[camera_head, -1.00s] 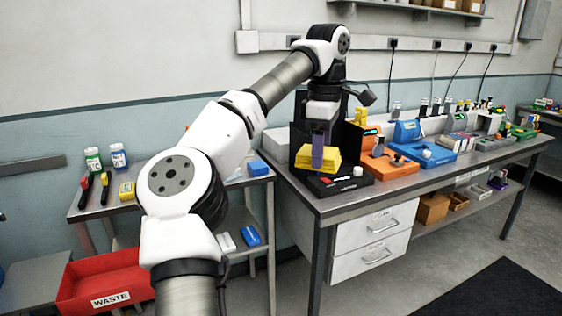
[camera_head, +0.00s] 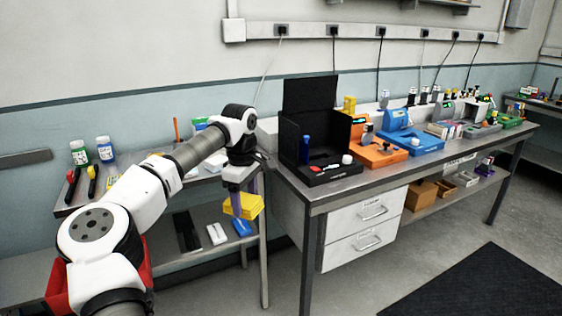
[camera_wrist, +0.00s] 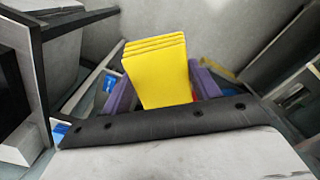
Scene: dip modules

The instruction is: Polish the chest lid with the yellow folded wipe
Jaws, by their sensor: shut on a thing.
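My gripper (camera_head: 251,188), with purple fingers, is shut on the yellow folded wipe (camera_head: 242,206). It holds the wipe in the air, pointing down, by the right end of the side table and left of the workbench. In the wrist view the wipe (camera_wrist: 158,72) shows as a thick stack of folded layers between the purple fingers.
The workbench (camera_head: 330,193) carries a black open box (camera_head: 335,130) at its near left end and coloured devices further right. The side table (camera_head: 70,207) holds bottles and tools. A dark mat (camera_head: 470,290) lies on the open floor at right.

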